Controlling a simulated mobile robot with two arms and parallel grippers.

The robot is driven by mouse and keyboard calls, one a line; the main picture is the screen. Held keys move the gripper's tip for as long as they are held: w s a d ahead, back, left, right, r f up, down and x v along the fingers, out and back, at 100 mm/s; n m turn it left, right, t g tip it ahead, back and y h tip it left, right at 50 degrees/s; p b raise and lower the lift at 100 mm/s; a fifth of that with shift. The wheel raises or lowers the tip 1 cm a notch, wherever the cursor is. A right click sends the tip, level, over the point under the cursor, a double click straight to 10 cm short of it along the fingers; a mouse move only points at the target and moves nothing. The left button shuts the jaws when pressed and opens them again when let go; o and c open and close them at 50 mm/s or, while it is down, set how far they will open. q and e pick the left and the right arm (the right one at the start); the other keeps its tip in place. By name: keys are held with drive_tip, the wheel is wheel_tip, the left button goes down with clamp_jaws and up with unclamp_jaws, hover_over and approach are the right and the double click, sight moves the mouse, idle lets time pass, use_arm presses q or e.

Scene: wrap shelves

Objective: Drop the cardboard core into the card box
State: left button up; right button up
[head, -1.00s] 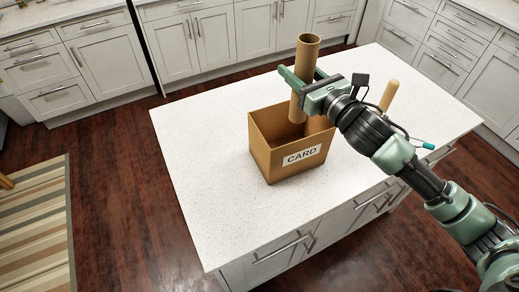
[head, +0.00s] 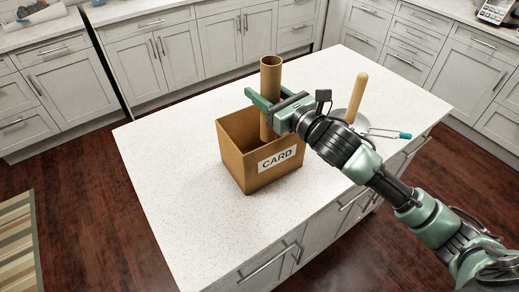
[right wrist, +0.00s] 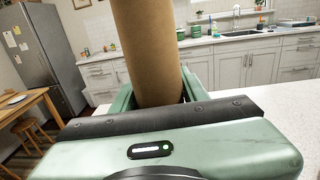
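The cardboard core (head: 271,78) is an upright brown tube. My right gripper (head: 268,106) is shut around its middle, and the tube's lower part is inside the card box (head: 238,168), near the back wall. The box is open-topped brown cardboard with a white CARD label, standing on the island counter. The front walls hide the box floor, so I cannot tell whether the tube touches it. In the right wrist view, the core (right wrist: 148,45) rises between the green fingers (right wrist: 158,97). My left gripper is not in view.
The white island counter (head: 165,170) is clear left of and in front of the box. Right of my gripper stands a wooden handle (head: 357,97), with a grey round item and a teal-tipped tool (head: 404,136). Cabinets line the back.

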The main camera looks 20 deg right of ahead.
sight(277, 101)
drive_tip(key=o, duration=0.4)
drive_tip(key=shift+s+d+f, duration=0.15)
drive_tip(key=shift+s+d, duration=0.05)
drive_tip(key=shift+s, duration=0.2)
drive_tip(key=b+v, duration=0.2)
drive_tip(key=v, duration=0.5)
drive_tip(key=shift+a+b, duration=0.1)
drive_tip(key=shift+b, duration=0.3)
